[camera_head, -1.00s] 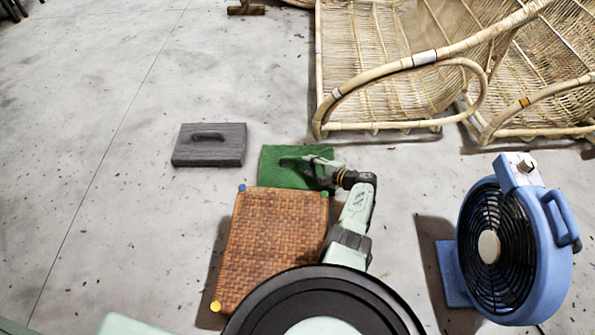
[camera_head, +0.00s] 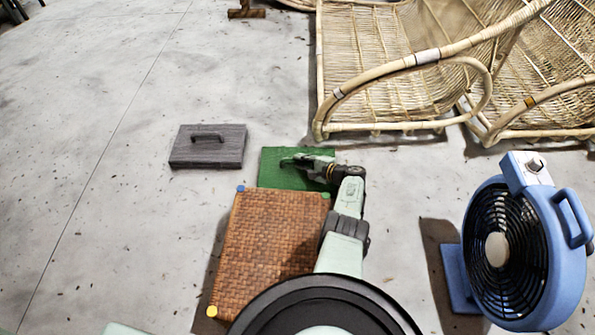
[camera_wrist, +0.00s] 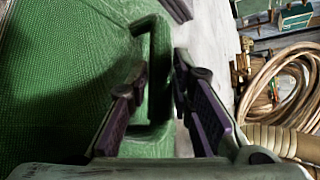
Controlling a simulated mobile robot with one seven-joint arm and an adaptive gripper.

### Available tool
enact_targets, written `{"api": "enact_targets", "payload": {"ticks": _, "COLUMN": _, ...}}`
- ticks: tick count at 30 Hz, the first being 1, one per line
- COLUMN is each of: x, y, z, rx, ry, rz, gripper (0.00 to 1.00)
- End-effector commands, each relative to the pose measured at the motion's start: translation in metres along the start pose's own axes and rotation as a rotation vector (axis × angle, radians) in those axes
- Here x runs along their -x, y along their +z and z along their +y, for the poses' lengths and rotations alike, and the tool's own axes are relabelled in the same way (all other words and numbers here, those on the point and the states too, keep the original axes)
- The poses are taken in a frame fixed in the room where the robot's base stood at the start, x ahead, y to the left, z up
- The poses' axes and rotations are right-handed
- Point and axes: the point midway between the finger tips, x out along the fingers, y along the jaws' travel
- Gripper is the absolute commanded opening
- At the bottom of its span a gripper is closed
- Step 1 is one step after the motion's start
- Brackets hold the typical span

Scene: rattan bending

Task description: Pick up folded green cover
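The folded green cover (camera_head: 270,178) lies flat on the floor behind a woven brown seat. My gripper (camera_head: 289,162) is low over the cover, its fingers pointing left. In the wrist view the cover's green woven surface (camera_wrist: 60,85) fills the left side, with a raised green handle-like loop (camera_wrist: 160,45) on it. My gripper's dark fingers (camera_wrist: 163,65) are apart on either side of the loop, with a visible gap at the right finger. The wrist hides part of the cover in the head view.
The woven brown stool or seat (camera_head: 268,245) stands just in front of the cover. A grey block with a handle (camera_head: 207,153) lies to the left. A blue fan (camera_head: 500,245) stands at right. Rattan frames (camera_head: 390,90) are behind. The floor at left is clear.

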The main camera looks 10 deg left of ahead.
Motion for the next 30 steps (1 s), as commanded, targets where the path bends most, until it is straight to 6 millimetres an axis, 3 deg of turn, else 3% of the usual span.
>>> {"api": "enact_targets", "payload": {"ticks": 8, "x": 0.0001, "y": 0.0000, "z": 0.0001, "rx": 0.000, "ry": 0.000, "rz": 0.000, "gripper": 0.00}}
{"api": "enact_targets", "payload": {"ticks": 30, "x": 0.0004, "y": -0.0002, "z": -0.0020, "rx": 0.001, "ry": -0.003, "rz": 0.000, "gripper": 0.00}}
